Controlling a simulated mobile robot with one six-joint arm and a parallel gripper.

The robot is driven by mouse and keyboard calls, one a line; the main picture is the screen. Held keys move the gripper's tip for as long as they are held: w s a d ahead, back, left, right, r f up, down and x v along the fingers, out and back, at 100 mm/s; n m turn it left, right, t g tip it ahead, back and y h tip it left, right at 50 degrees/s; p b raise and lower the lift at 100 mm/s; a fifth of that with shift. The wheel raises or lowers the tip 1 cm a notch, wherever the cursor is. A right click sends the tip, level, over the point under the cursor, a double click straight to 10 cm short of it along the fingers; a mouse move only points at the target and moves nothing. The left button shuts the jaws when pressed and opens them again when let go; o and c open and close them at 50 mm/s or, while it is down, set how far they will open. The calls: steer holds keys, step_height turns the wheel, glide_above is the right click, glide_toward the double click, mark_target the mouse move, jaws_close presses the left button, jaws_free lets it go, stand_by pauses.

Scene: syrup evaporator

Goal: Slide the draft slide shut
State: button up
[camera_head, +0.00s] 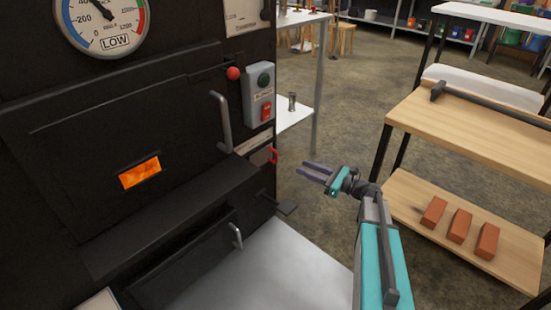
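The black evaporator front (90,150) fills the left side. No part is clearly marked as the draft slide. A red handle (271,155) sits at the front's right edge, beside a pale label strip (253,143). A red ball knob (233,73) on a dark rod sits higher up. I cannot tell from this view which belongs to the slide, or its position. My gripper (302,168) is in the air right of the red handle, apart from it. Its two purple fingers point left with a gap between them, empty.
The firebox door has a grey handle (222,122) and a glowing window (140,172). A lower door has a smaller handle (236,236). A switch box (260,93) is near the red handle. A wooden cart (480,125) with bricks stands right. Floor between is clear.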

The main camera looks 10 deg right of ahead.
mark_target(276, 161)
steer(key=shift+b+x, duration=2.45)
steer(key=shift+x, duration=4.5)
jaws_close()
